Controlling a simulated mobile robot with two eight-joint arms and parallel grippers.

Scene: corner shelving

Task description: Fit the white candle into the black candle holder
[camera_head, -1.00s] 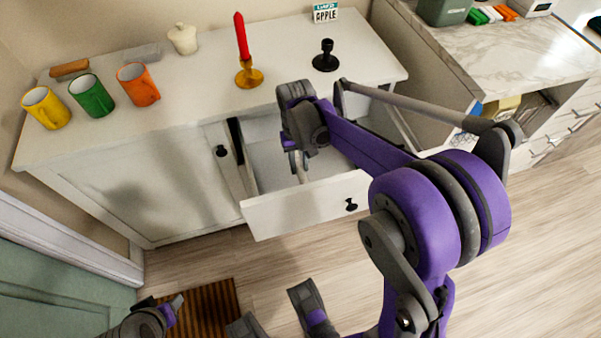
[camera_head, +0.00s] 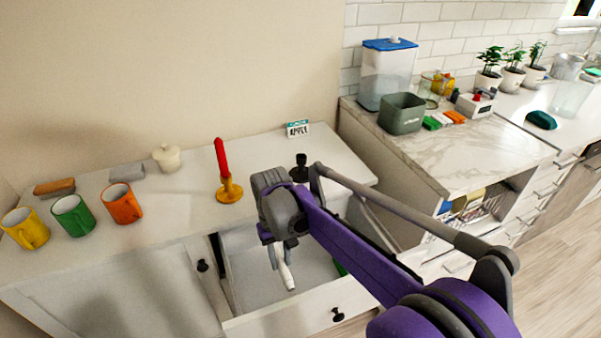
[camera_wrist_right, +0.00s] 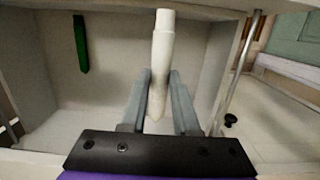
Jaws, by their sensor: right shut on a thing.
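The white candle (camera_head: 287,277) hangs below my right gripper (camera_head: 280,250), over the open drawer. In the right wrist view, the candle (camera_wrist_right: 161,48) stands lengthwise between the two fingers of the right gripper (camera_wrist_right: 159,95), which is shut on it. The black candle holder (camera_head: 300,166) stands upright on the white cabinet top, beyond the right gripper. The gripper and arm hide its lower part. My left gripper is not in view.
The open drawer (camera_head: 250,271) holds a green stick-like thing (camera_wrist_right: 81,45). On the cabinet top (camera_head: 185,205) stand a red candle (camera_head: 221,158) in a golden holder (camera_head: 229,191), an orange mug (camera_head: 122,204), a white jar (camera_head: 167,158) and an APPLE sign (camera_head: 298,129).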

